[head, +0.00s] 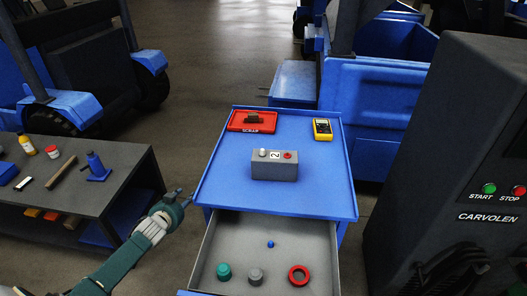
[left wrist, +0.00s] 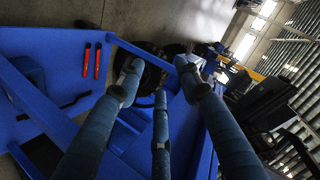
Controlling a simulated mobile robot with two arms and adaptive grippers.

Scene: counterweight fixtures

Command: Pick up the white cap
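A red cap (head: 287,155) sits on the same block at the right. The block stands on the blue cart top (head: 226,180). My left gripper (head: 181,197) is beside the cart's left edge, left of and apart from the block. Its three fingers (left wrist: 158,80) are spread with nothing between them in the left wrist view. The white cap is not seen in that view. My right gripper is not in view.
An open drawer (head: 247,231) below the cart top holds teal, grey, blue and red parts. A red scrap tray (head: 239,121) and a yellow meter (head: 322,129) lie at the back. A dark bench (head: 105,166) stands left, a machine cabinet (head: 440,150) right.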

